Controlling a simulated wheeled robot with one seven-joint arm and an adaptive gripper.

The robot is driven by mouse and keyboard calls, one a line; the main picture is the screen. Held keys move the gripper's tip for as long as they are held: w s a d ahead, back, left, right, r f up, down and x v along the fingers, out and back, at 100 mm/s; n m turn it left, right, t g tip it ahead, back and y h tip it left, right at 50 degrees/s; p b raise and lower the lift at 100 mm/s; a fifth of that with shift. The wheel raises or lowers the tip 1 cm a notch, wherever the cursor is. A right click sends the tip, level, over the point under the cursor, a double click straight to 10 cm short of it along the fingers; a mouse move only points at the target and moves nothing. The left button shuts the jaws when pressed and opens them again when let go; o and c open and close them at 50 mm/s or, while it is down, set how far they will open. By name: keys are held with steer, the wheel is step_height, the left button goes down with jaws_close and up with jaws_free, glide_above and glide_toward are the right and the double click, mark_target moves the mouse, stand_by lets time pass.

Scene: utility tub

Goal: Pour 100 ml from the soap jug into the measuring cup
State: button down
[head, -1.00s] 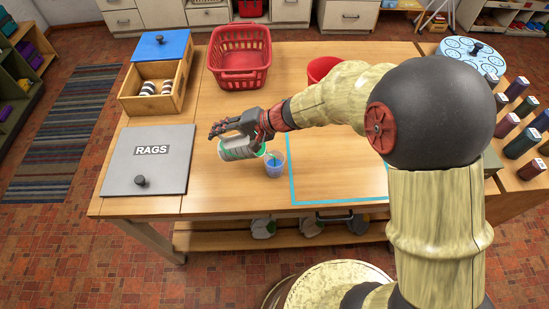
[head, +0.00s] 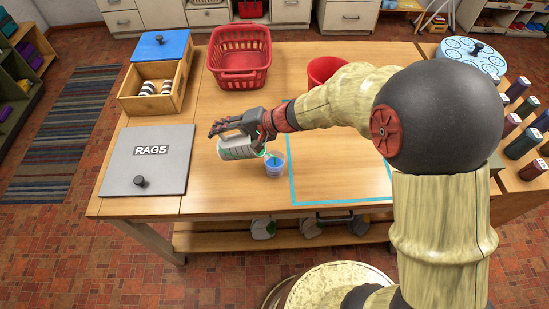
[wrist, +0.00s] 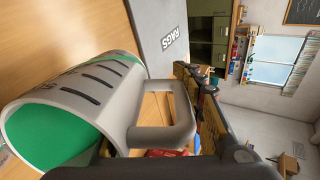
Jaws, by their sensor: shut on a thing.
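The soap jug (head: 236,149) is white with a handle and lies tilted nearly on its side in my gripper (head: 238,124). In the wrist view the jug (wrist: 100,88) shows dark level marks and green liquid near its mouth. My gripper is shut on the jug's handle (wrist: 165,130). The measuring cup (head: 275,165) is small and clear, with blue in its lower part and a green mark on its side. It stands upright on the table just right of the jug's mouth. I cannot tell whether liquid is flowing between them.
A grey lid marked RAGS (head: 148,165) lies left of the jug. A wooden box (head: 150,103), a red basket (head: 240,82) and a red tub (head: 322,70) stand behind. A blue taped outline (head: 292,180) marks bare table to the right. Several bottles (head: 524,140) stand far right.

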mark_target(220, 140)
steer(key=shift+a+f+h+p, duration=0.2)
steer(key=shift+h+p, duration=0.2)
steer(key=shift+p, duration=0.4)
steer(key=f+h+p, duration=0.1)
steer(key=f+p, duration=0.1)
steer(key=p, duration=0.1)
steer(key=shift+w+a+g+h, duration=0.2)
steer(key=shift+a+g+h, duration=0.15)
steer(key=shift+g+h, duration=0.05)
steer(key=h+p, duration=0.1)
steer(key=p, duration=0.2)
steer(key=shift+w+f+p, duration=0.1)
steer(key=shift+f+p, duration=0.25)
steer(key=shift+p, duration=0.05)
steer(key=f+h+p, duration=0.1)
steer(key=p, duration=0.1)
steer(key=a+p, duration=0.1)
steer(key=p, duration=0.1)
steer(key=shift+w+f+g+h, duration=0.2)
steer(key=shift+f+g+h, duration=0.1)
steer(key=shift+f+h, duration=0.1)
steer(key=p, duration=0.3)
steer(key=shift+w+a+r+h+p, duration=0.1)
steer(key=shift+a+r+h+p, duration=0.1)
steer(key=shift+h+p, duration=0.1)
steer(key=a+f+h+p, duration=0.1)
steer(key=p, duration=0.6)
steer(key=shift+w+g, duration=0.15)
steer(key=shift+g, duration=0.15)
